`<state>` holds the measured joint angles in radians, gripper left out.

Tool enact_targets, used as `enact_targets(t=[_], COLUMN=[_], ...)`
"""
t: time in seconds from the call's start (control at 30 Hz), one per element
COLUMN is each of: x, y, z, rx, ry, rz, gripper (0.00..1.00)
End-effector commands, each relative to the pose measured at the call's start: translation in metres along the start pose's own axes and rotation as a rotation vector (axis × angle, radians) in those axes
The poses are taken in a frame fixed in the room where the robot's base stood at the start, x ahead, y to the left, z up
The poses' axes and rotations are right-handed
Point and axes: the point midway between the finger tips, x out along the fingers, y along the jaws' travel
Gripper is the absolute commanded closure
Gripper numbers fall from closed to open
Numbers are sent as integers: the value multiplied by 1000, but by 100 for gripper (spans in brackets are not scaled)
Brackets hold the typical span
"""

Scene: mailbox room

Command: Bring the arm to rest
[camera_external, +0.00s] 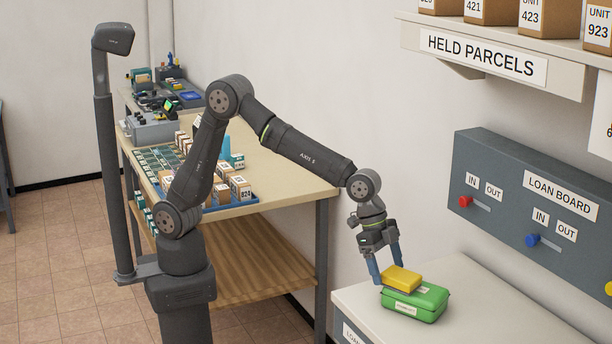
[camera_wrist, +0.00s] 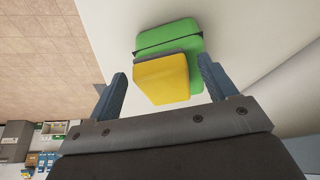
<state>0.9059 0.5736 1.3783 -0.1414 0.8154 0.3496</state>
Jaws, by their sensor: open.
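My gripper (camera_external: 386,266) is low over the white-topped cabinet at the right, its blue fingers pointing down. A yellow box (camera_external: 401,278) lies on top of a green case (camera_external: 416,303) on that cabinet. In the wrist view my gripper (camera_wrist: 165,88) is open, with one finger on each side of the yellow box (camera_wrist: 160,80). Gaps show between the box and both fingers there. The green case (camera_wrist: 168,38) lies behind the yellow box in that view. My arm reaches out to the right from its base.
The white cabinet top (camera_external: 490,310) has free room right of the case. A grey loan board (camera_external: 530,205) with red and blue sliders hangs on the wall. A held parcels shelf (camera_external: 500,65) juts out above. A wooden table (camera_external: 270,185) with boxes stands behind my arm.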

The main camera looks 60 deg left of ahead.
Motion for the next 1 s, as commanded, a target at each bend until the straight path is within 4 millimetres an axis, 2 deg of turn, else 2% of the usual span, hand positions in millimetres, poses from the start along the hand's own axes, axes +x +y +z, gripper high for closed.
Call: enact_targets(t=[0.03, 0.13, 0.4, 0.77, 0.87, 1.0], x=[-11, -24, -38, -36, -29, -9], y=[0, 0, 0, 0, 0, 0], z=[-4, -10, -15, -14, -11, -2], rx=[1, 0, -1, -1, -1, 0], ry=[5, 4, 1, 0, -3, -3], rz=[-1, -1, 0, 0, 1, 1], gripper=[23, 23, 23, 23, 23, 23])
